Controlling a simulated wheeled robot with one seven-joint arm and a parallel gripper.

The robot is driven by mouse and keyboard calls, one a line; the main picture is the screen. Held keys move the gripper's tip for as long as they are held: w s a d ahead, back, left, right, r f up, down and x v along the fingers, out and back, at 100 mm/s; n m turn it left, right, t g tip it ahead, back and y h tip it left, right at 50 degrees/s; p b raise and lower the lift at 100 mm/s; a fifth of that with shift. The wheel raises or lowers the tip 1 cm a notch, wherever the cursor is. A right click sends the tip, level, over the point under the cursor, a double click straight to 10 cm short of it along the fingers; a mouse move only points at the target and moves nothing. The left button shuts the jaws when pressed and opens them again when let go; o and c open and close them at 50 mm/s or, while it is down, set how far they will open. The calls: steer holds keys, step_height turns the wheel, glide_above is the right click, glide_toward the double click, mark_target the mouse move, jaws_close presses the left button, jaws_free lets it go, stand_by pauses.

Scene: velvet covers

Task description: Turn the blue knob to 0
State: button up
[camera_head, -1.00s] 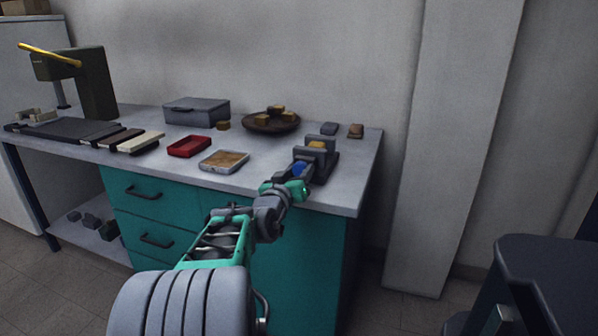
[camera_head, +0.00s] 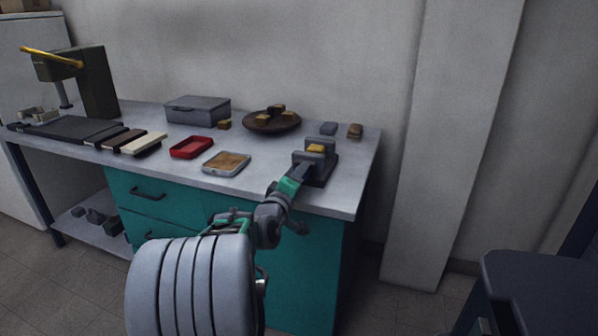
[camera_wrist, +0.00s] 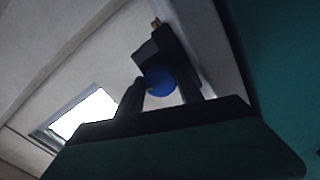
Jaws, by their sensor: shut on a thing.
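The blue knob (camera_wrist: 160,82) shows in the wrist view, between the two dark fingers of my gripper (camera_wrist: 160,95). The fingers are shut on it. In the head view my gripper (camera_head: 303,172) reaches the front of a dark grey device (camera_head: 327,170) with a yellow part on top, near the right front corner of the workbench. The knob is hidden behind my gripper in the head view. I cannot read any scale or number around the knob, so its setting cannot be told.
The workbench (camera_head: 270,188) also holds a metal tray (camera_head: 226,163), a red tray (camera_head: 191,147), a brown bowl (camera_head: 272,122) with small blocks and a grey case (camera_head: 198,109). Two small blocks lie behind the device. A dark piece of furniture (camera_head: 530,285) stands at the lower right.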

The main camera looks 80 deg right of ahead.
steer(key=shift+n+p, duration=0.7)
steer(key=shift+n, duration=0.4)
steer(key=o, duration=1.4)
steer(key=shift+f, duration=0.1)
